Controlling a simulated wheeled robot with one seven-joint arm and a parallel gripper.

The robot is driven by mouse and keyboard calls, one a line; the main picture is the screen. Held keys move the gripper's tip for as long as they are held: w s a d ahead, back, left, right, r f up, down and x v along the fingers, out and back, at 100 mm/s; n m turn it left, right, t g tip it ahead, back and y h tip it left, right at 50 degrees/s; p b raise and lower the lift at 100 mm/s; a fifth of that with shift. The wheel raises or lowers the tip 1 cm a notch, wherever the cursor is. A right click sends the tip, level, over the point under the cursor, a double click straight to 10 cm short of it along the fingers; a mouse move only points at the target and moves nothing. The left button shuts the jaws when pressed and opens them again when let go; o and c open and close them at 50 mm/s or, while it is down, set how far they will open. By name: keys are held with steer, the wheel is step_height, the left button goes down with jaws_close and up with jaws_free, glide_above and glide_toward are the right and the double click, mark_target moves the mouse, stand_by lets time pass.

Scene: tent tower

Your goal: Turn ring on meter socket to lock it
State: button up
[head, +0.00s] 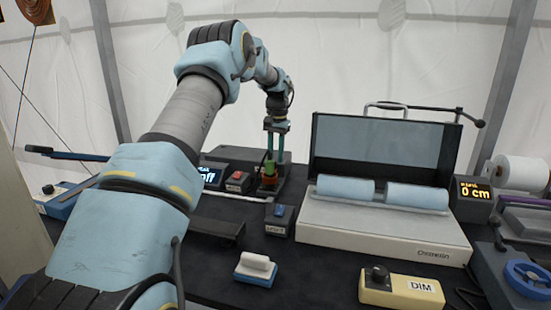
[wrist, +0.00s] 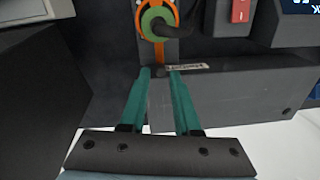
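The meter socket's orange ring (wrist: 141,20) shows at the top of the wrist view, around a green round part (wrist: 153,18) with a black cable or handle leading off it. In the head view the orange and green socket (head: 269,170) stands at the back of the table, partly lost behind my gripper. My gripper (wrist: 159,73) has two teal fingers set apart with nothing between them. In the wrist view the fingertips lie below the ring in the picture, apart from it. In the head view my gripper (head: 275,156) points down close to the socket; the exact gap is unclear.
A red switch box (head: 238,181) and a small display (head: 211,176) stand left of the socket. A box with a blue switch (head: 279,217) is in front. A large white machine (head: 385,235) with blue rolls stands right. A yellow dimmer box (head: 400,291) is at front.

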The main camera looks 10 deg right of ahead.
steer(key=shift+a+f, duration=0.1)
steer(key=shift+f, duration=1.1)
jaws_close()
